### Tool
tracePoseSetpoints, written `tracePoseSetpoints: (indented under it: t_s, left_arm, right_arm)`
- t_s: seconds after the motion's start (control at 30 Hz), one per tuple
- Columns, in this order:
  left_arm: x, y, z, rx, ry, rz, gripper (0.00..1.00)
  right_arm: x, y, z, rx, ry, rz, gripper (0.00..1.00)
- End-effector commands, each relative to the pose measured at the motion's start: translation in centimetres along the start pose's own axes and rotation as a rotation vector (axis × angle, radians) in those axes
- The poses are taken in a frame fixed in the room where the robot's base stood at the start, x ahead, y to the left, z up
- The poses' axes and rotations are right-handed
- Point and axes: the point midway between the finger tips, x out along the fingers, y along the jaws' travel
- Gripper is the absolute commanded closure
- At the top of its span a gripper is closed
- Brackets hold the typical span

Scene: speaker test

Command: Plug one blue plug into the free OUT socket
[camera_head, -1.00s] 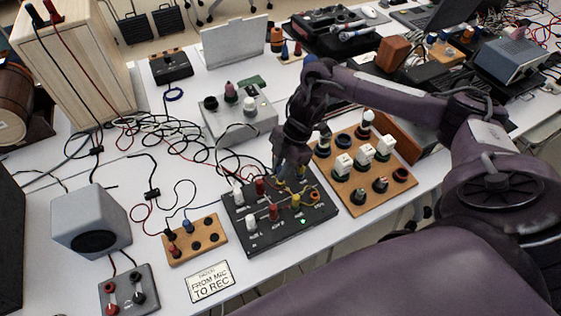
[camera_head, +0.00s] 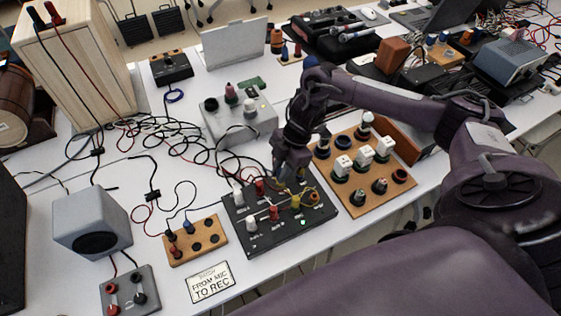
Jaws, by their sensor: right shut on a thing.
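The black patch box (camera_head: 272,238) stands at the table's front middle, with white, red and yellow plugs in its top. My right gripper (camera_head: 286,182) points down over its back edge. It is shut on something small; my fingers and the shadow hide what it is. A small wooden socket board (camera_head: 181,259) lies left of the box. A blue plug (camera_head: 188,227) stands in its back row, with a dark plug (camera_head: 172,237) to its left; its other sockets look empty. The socket labels are too small to read. My left gripper is not in view.
A wooden board with white and dark knobs (camera_head: 393,195) lies right of the box. A grey unit (camera_head: 238,127) and loose cables (camera_head: 160,135) lie behind. A grey speaker (camera_head: 92,221) stands left. A sign (camera_head: 210,283) lies in front. Bare table shows between sign and box.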

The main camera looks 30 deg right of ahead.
Motion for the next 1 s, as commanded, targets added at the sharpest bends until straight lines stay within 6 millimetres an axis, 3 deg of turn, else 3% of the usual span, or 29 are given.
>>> tracePoseSetpoints:
  t_s: [1.0]
  left_arm:
    - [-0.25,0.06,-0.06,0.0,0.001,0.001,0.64]
  right_arm:
    - [0.22,0.0,0.1,0.001,0.0,0.0,1.0]
